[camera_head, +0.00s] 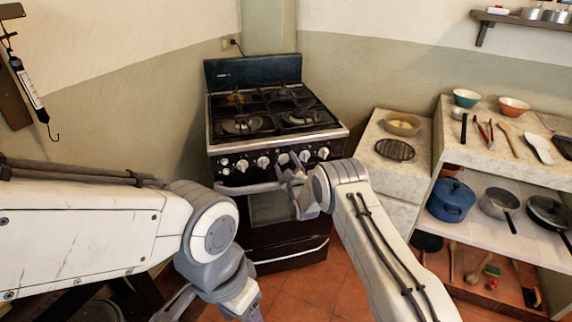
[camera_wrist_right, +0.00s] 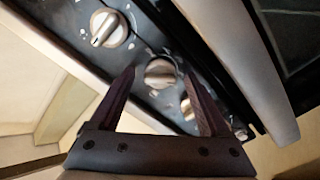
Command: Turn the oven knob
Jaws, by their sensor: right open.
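The black stove (camera_head: 220,127) stands against the back wall with a row of silver oven knobs on its front panel. My right gripper (camera_head: 286,175) is in front of the panel in the head view and hides part of it. In the right wrist view my right gripper (camera_wrist_right: 161,75) is open, its two dark fingers pointing at the panel. A round silver knob (camera_wrist_right: 159,73) shows between the fingertips; contact cannot be told. Another knob (camera_wrist_right: 104,27) is at upper left, and one more (camera_wrist_right: 187,109) is partly behind the right finger. My left arm's end is low in the head view; its jaws are unclear.
In the wrist view a pale handle bar (camera_wrist_right: 235,60) lies close to the right finger. A stone counter (camera_head: 377,133) with dishes and a shelf of pots stand at right.

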